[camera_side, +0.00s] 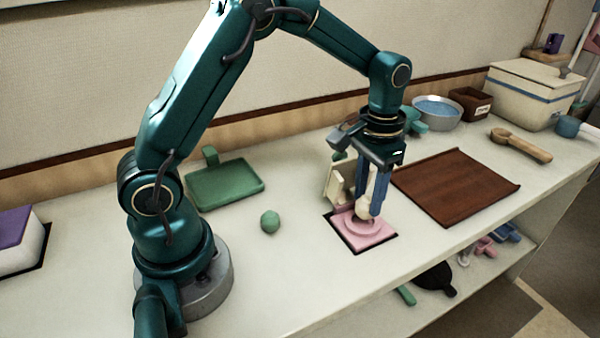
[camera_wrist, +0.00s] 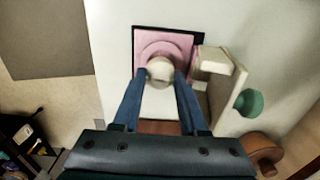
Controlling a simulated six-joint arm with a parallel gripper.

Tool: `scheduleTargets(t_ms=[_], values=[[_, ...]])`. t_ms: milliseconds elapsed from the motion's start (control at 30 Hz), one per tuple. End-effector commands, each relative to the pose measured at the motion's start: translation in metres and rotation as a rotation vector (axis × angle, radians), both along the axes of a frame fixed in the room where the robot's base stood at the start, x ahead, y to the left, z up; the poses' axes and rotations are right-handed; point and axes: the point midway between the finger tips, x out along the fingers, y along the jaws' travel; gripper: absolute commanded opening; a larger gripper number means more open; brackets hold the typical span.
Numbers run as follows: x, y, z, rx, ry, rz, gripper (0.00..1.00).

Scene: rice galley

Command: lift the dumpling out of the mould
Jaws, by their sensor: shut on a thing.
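The cream, round dumpling (camera_side: 362,208) is between the fingertips of my gripper (camera_side: 370,208), which is shut on it. The wrist view also shows the dumpling (camera_wrist: 160,70) pinched between two blue fingers (camera_wrist: 160,76). The mould is a pink square with a round raised ring (camera_side: 345,237), lying on a dark outlined patch. The pink mould (camera_wrist: 150,40) is right behind the dumpling in the wrist view. The dumpling is at the ring's middle; I cannot tell whether its underside touches the mould. The fingers hide part of the ring.
A cream upright piece (camera_side: 336,184) with a green knob (camera_wrist: 250,103) stands close beside the mould. A dark brown board (camera_side: 455,187) lies to the right. A green ball (camera_side: 270,221) and a green tray (camera_side: 225,185) are to the left. The counter's front edge is near.

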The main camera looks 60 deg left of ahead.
Motion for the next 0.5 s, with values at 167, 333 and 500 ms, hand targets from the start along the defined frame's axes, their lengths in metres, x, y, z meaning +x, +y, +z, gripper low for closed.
scheduleTargets(t_ms=[167, 333, 500], values=[[0.0, 0.0, 0.011, 0.0, -0.003, 0.0, 0.0], [0.001, 0.0, 0.021, 0.0, -0.003, 0.0, 0.0], [0.001, 0.0, 0.03, 0.0, -0.003, 0.0, 0.0]])
